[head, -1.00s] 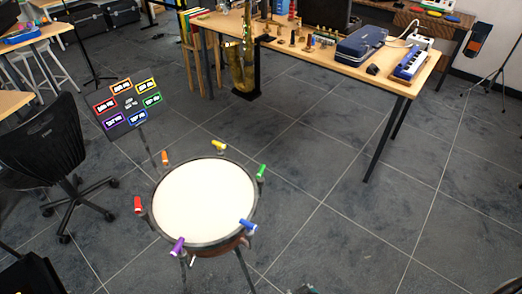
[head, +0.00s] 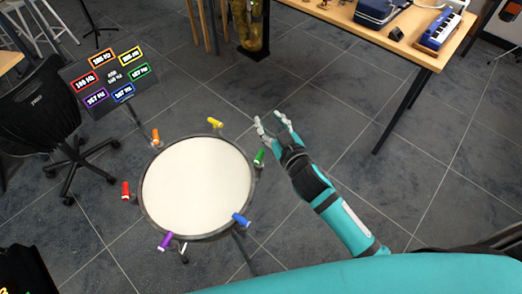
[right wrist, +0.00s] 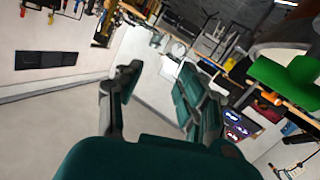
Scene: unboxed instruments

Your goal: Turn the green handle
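The green handle (head: 259,157) stands on the right rim of a round drum (head: 197,186) with a white head. In the right wrist view the green handle (right wrist: 285,80) is large at the right edge, partly cut off. My right gripper (head: 270,118) is just beyond and slightly right of the handle in the head view, its fingers spread and empty. It also shows open in the right wrist view (right wrist: 155,88), with the handle off to the right of the fingers. No contact with the handle is visible. My left gripper is not in view.
Yellow (head: 215,123), orange (head: 155,136), red (head: 126,190), purple (head: 165,241) and blue (head: 241,219) handles ring the drum. A stand with a coloured chart (head: 112,76) is behind it. A black chair (head: 42,122) is at left. A wooden table (head: 425,50) is at back right.

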